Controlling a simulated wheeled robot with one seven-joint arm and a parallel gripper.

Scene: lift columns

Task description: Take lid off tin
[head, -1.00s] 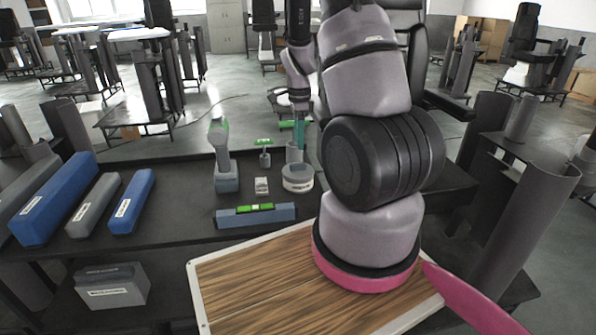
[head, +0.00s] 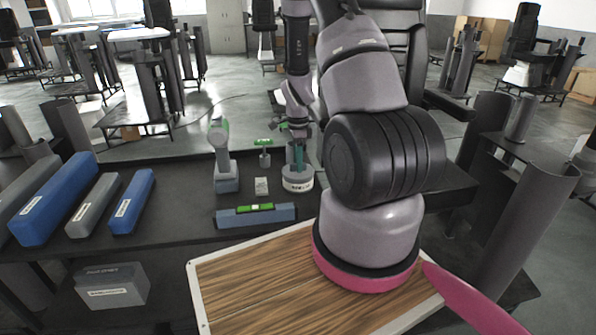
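A short round grey tin with a pale label (head: 298,184) stands on the dark bench top, just left of my arm's base. My gripper (head: 298,163) points down over the tin, its teal fingers at or just above the tin's top. The fingers look close together at this size, and I cannot tell whether they touch the lid. The lid's edge is too small to make out.
A grey-blue power tool (head: 224,165) and a small green-topped item (head: 264,152) stand left of the tin. A small pale box (head: 261,187) and a blue block with a green level (head: 255,215) lie nearby. Long blue and grey boxes (head: 132,202) lie further left.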

